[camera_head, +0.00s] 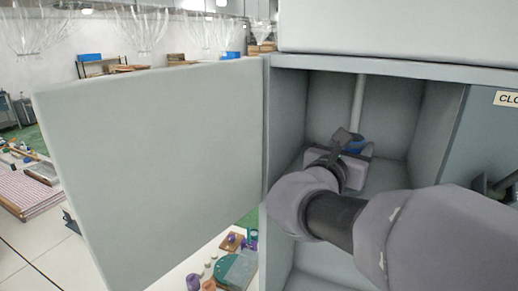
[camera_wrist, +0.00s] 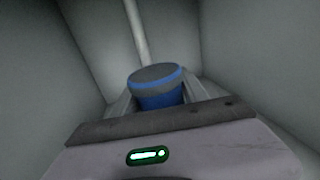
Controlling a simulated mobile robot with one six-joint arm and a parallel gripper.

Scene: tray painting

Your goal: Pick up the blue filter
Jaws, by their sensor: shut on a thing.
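The blue filter (camera_wrist: 160,92) is a short blue cylinder with a grey top, upright between the fingers of my gripper (camera_wrist: 157,100) in the wrist view. My gripper is shut on it.
The cabinet (camera_head: 400,125) has close side walls around my arm. A pale vertical pipe (camera_wrist: 137,35) runs behind the filter. The open cabinet door (camera_head: 150,160) stands to the left. A label (camera_head: 507,99) is at the right. Tables with small items lie beyond the door.

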